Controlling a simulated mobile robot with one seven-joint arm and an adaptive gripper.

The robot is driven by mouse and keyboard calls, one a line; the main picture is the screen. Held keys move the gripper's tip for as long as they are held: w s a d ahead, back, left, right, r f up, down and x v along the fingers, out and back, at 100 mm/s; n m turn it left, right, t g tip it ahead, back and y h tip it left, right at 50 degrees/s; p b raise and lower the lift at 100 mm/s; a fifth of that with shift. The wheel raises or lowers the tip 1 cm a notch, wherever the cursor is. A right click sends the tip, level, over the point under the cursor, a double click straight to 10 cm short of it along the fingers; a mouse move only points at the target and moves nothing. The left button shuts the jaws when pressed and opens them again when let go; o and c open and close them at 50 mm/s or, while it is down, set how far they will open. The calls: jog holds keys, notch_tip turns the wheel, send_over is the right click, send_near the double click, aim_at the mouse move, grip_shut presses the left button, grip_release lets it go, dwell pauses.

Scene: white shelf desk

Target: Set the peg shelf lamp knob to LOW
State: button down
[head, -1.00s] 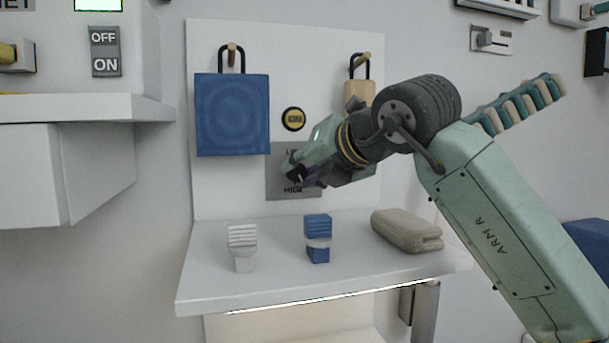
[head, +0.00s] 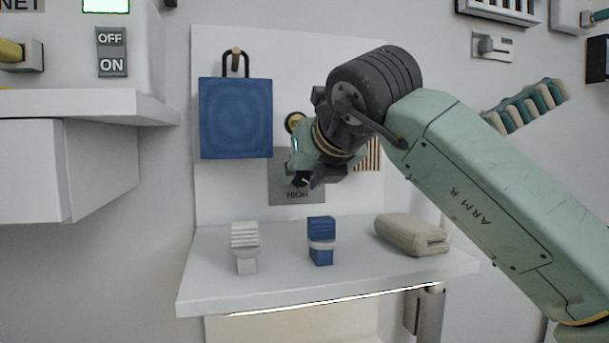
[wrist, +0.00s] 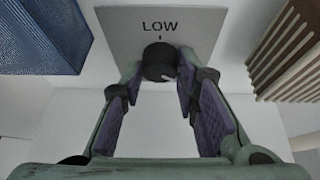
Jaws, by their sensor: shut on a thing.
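The lamp knob (wrist: 158,60) is a dark round knob on a grey plate (wrist: 120,28), just below the printed word LOW and a short tick. A small pale mark shows on its lower right part. My gripper (wrist: 161,76) is shut on the knob, one purple-padded finger on each side. In the head view my gripper (head: 300,180) is at the grey plate (head: 283,193), over the white back panel. HIGH reads at the plate's bottom there; the knob and LOW are hidden behind my gripper.
A blue bag (head: 236,118) hangs on a peg left of the plate. A striped wooden thing (wrist: 290,55) is close on the right. On the shelf (head: 215,290) below stand a white brush-like item (head: 245,248), a blue one (head: 321,241) and a beige pouch (head: 410,234).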

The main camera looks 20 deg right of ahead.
aim_at(302, 176)
jog(key=c, duration=1.2)
grip_release()
jog(key=shift+c, duration=0.2)
jog(key=shift+s+r, duration=0.15)
jog(key=shift+s, duration=0.15)
jog(key=v, duration=0.2)
jog(key=shift+s+r, duration=0.2)
jog(key=shift+s, duration=0.1)
jog(key=s, duration=1.1)
jog(key=shift+s+d, duration=0.3)
jog(key=shift+s, duration=0.05)
jog(key=shift+f, duration=0.15)
